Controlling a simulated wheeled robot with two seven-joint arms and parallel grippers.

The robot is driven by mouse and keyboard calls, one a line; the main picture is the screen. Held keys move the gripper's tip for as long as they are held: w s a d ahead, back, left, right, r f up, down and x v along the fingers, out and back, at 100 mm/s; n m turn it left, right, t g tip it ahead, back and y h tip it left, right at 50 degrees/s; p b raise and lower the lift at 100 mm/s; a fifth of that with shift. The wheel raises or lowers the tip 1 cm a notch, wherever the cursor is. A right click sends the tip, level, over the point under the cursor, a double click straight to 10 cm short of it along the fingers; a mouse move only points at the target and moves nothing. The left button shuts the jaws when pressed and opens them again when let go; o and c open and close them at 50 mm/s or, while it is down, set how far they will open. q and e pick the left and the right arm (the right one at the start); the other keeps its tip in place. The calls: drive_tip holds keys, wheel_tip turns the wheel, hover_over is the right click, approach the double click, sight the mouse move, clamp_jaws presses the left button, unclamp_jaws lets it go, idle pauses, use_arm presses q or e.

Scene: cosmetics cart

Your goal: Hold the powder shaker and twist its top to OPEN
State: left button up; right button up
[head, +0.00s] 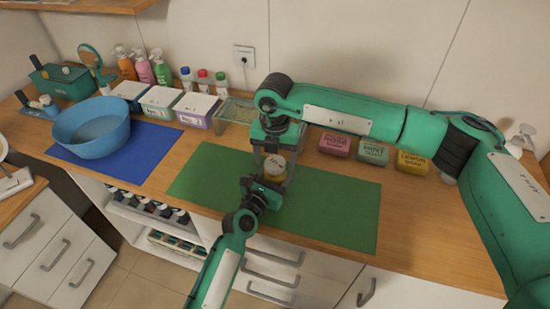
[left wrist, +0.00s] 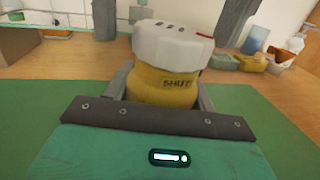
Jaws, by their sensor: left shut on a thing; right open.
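The powder shaker (head: 272,168) has a yellow body and a white top, and is over the green mat (head: 330,213). In the left wrist view the shaker (left wrist: 165,84) is upright, with "SHUT" on its body and dark marks on top. My left gripper (head: 266,184) is shut around its body from the front. My right gripper (head: 274,158) is open and points down from above, its two grey fingers spread to either side of the white top. In the left wrist view these fingers (left wrist: 168,28) hang behind the top. Whether they touch it I cannot tell.
A blue bowl (head: 92,128) stands on a blue mat (head: 140,152) at left. Lidded boxes (head: 197,107) and a clear tray (head: 236,112) line the back. Pink (head: 335,144), green (head: 373,152) and yellow (head: 412,162) boxes sit back right. The green mat's right half is clear.

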sight(275, 162)
drive_tip(key=shift+f, duration=0.35)
drive_tip(key=c, duration=1)
drive_tip(key=shift+n, duration=2.4)
drive_tip(key=o, duration=1)
wheel_tip(275, 162, up, 12)
